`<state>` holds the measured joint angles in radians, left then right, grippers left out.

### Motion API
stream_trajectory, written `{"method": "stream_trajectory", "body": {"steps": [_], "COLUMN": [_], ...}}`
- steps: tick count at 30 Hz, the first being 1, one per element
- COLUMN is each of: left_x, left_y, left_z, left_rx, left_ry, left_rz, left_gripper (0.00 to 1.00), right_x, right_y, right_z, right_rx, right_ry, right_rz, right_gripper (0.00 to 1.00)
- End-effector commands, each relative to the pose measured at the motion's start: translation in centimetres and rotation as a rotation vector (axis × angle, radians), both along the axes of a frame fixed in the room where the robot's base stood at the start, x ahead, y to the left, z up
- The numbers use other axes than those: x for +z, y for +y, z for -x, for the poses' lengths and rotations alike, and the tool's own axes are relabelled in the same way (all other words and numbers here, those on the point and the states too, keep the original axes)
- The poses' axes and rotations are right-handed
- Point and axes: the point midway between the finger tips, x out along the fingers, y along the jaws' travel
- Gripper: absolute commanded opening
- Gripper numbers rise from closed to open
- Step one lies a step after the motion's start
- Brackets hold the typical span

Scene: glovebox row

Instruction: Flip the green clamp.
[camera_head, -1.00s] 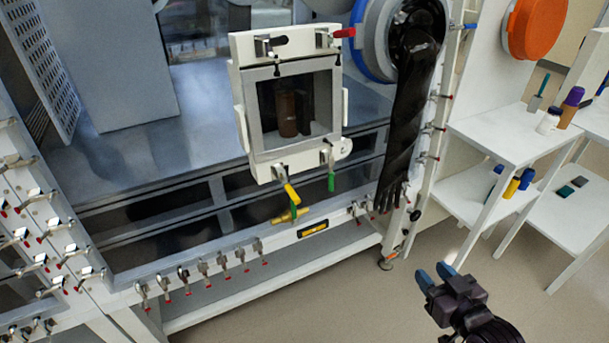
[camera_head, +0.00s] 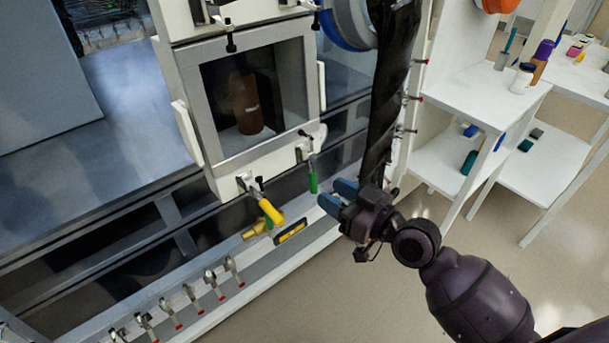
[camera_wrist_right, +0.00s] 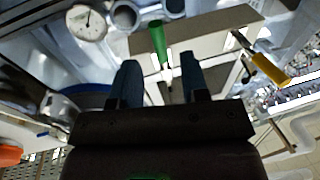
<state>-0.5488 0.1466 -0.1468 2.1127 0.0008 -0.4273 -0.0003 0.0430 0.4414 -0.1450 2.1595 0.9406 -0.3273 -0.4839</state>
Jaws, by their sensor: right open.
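The green clamp (camera_head: 312,175) hangs at the lower right corner of the white-framed hatch, its green handle pointing down. It also shows in the right wrist view (camera_wrist_right: 157,40), at the top middle, beyond the gap between my fingers. My right gripper (camera_head: 338,195) has blue fingertips and is open and empty, just below and to the right of the green handle, apart from it. The right wrist view shows its two fingers (camera_wrist_right: 160,80) spread, with nothing between them. My left gripper is not in view.
A yellow-handled clamp (camera_head: 270,211) sits left of the green one. The hatch (camera_head: 190,95) holds a brown bottle (camera_head: 246,105) behind its opening. A black glove (camera_head: 388,90) hangs right of the hatch. White shelves (camera_head: 480,95) stand at right; the floor below is clear.

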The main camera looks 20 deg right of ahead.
Motion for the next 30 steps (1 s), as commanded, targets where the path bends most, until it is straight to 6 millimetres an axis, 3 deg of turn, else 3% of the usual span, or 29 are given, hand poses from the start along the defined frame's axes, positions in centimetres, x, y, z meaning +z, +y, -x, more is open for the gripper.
{"method": "stream_trajectory", "body": {"steps": [6, 12, 26, 30], "left_x": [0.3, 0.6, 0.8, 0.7], "left_y": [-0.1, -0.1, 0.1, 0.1], "left_z": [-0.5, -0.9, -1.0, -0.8], "left_rx": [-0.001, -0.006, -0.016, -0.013], "left_ry": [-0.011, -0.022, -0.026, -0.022], "left_rz": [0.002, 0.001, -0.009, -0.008], "left_gripper": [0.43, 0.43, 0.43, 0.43], "right_x": [0.1, 0.0, 0.0, 0.0], "right_y": [2.0, 3.2, 3.8, 3.8], "right_z": [-3.3, -5.4, -6.3, -6.3], "right_rx": [-0.001, -0.001, -0.001, -0.001], "right_ry": [-0.001, 0.002, 0.001, 0.001], "right_rz": [-0.004, -0.003, 0.0, 0.0], "right_gripper": [0.41, 0.41, 0.41, 0.21]}}
